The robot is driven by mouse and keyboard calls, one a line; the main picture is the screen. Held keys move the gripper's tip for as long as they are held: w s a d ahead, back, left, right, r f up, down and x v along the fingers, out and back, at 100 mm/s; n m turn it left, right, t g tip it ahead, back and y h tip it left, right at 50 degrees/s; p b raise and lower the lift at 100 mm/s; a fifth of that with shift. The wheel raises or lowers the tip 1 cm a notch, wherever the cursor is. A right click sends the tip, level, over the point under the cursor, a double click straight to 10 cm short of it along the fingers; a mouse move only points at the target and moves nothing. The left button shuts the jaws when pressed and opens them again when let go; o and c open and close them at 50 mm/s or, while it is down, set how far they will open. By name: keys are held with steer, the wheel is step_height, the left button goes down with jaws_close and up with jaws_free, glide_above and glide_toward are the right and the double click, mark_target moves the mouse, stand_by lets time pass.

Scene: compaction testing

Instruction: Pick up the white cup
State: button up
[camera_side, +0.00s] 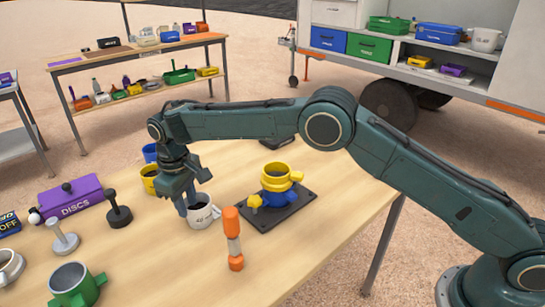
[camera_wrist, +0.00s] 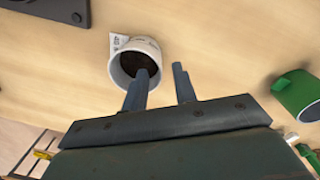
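The white cup (camera_side: 204,217) stands on the wooden table below my gripper, its dark inside showing. It also shows in the wrist view (camera_wrist: 155,48), with dark marks on its side. My gripper (camera_side: 187,207) points down at the cup's left side. In the wrist view, my gripper (camera_wrist: 160,68) has its fingers apart. The left fingertip appears over or inside the cup's mouth, and the right one is outside the rim, so the near wall seems to lie between them. Whether either finger touches the cup cannot be told.
A yellow and blue mould (camera_side: 280,185) on a black plate stands right of the cup. A yellow cup (camera_side: 150,176) and a blue cup (camera_side: 150,152) are behind. A black tamper (camera_side: 118,212) and purple box (camera_side: 72,200) are left.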

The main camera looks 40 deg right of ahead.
mark_target(192, 221)
steer(key=shift+w+d+f, duration=0.1)
steer(key=shift+f, duration=2.65)
steer(key=shift+c, duration=0.5)
jaws_close()
